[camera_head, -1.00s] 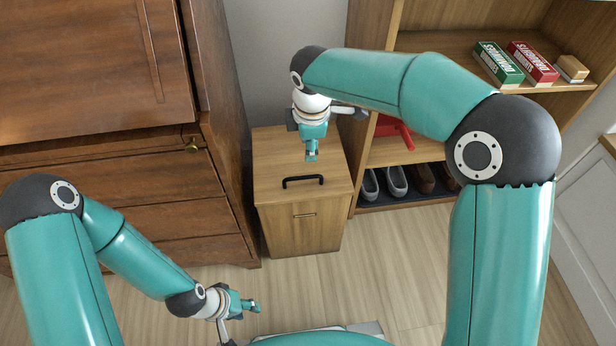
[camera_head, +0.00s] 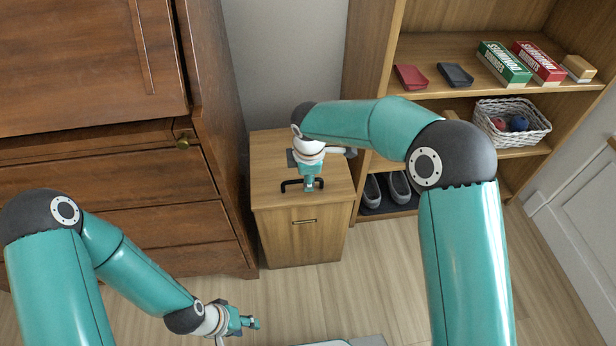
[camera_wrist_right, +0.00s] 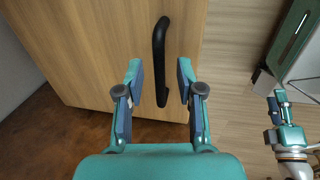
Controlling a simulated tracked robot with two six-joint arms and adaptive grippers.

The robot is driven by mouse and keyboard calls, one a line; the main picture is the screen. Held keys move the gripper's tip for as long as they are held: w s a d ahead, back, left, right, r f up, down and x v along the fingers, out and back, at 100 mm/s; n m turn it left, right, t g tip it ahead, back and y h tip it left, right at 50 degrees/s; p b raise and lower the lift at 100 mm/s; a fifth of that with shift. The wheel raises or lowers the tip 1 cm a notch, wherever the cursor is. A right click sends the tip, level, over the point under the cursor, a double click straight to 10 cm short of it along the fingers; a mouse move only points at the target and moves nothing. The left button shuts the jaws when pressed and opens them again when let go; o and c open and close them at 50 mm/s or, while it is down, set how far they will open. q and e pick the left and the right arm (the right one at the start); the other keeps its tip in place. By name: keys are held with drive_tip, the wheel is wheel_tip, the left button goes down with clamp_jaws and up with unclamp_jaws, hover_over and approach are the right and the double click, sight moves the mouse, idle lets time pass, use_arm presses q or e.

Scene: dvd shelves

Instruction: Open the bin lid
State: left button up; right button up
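The bin is a light wooden cabinet (camera_head: 300,243) with a flat lid (camera_head: 272,160) that lies closed on top. A black bar handle (camera_head: 288,186) is on the lid near its front edge. My right gripper (camera_head: 309,188) is over the handle and hides part of it. In the right wrist view the handle (camera_wrist_right: 160,60) runs into the gap between the fingers of my right gripper (camera_wrist_right: 160,80). These fingers are apart and not closed on it. My left gripper (camera_head: 254,322) is low over the floor at the front, away from the bin; its finger gap is unclear.
A dark wooden cabinet (camera_head: 120,190) stands close left of the bin. An open shelf (camera_head: 440,50) at the right holds boxes, trays, a white basket (camera_head: 512,122) and shoes (camera_head: 385,188). The floor (camera_head: 400,270) in front is clear.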

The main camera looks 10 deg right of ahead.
clamp_jaws()
drive_tip(key=shift+r, duration=0.15)
